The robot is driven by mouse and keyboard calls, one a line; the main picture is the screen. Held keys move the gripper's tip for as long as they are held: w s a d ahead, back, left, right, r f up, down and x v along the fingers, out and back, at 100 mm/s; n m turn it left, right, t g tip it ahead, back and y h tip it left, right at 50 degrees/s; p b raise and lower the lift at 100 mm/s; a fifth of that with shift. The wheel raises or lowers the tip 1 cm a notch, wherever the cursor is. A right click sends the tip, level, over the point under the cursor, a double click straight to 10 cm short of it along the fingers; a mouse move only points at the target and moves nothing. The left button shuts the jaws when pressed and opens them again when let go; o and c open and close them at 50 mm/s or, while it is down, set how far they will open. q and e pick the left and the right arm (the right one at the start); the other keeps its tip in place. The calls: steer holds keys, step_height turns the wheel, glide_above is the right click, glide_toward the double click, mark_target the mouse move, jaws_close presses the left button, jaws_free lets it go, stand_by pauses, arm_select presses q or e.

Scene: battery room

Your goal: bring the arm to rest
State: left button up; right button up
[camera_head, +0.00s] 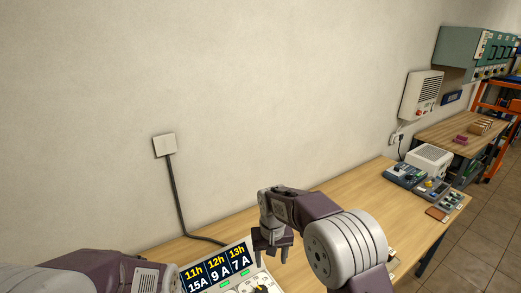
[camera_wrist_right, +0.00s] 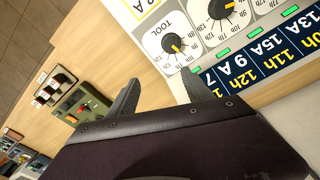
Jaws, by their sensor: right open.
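My right arm comes in at the lower right of the head view. Its gripper (camera_head: 271,249) hangs over the wooden bench, beside the right edge of a panel (camera_head: 222,272) with a dark display and dials. In the right wrist view the two dark fingers of this gripper (camera_wrist_right: 165,95) stand apart with nothing between them. Bench top and the panel's edge lie beyond them. My left arm shows only in part at the lower left of the head view, and its gripper is out of view.
The wooden bench (camera_head: 345,196) runs along a pale wall. A green device (camera_head: 403,173), a white box (camera_head: 429,160) and a brown flat item (camera_head: 436,214) lie toward its far end. A cable (camera_head: 178,200) drops from a wall plate (camera_head: 164,145). The bench middle is clear.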

steer(key=s+d+r+m, duration=0.3)
steer(key=s+d, duration=0.5)
steer(key=d, duration=0.4)
steer(key=s+d+f, duration=0.1)
steer(key=s+f, duration=0.1)
steer(key=s, duration=0.3)
steer(key=s+d+f+n, duration=0.1)
steer(key=s+d+f, duration=0.1)
steer(key=s, duration=0.4)
steer(key=shift+s+f, duration=0.2)
steer(key=shift+f, duration=0.35)
steer(key=shift+a, duration=0.1)
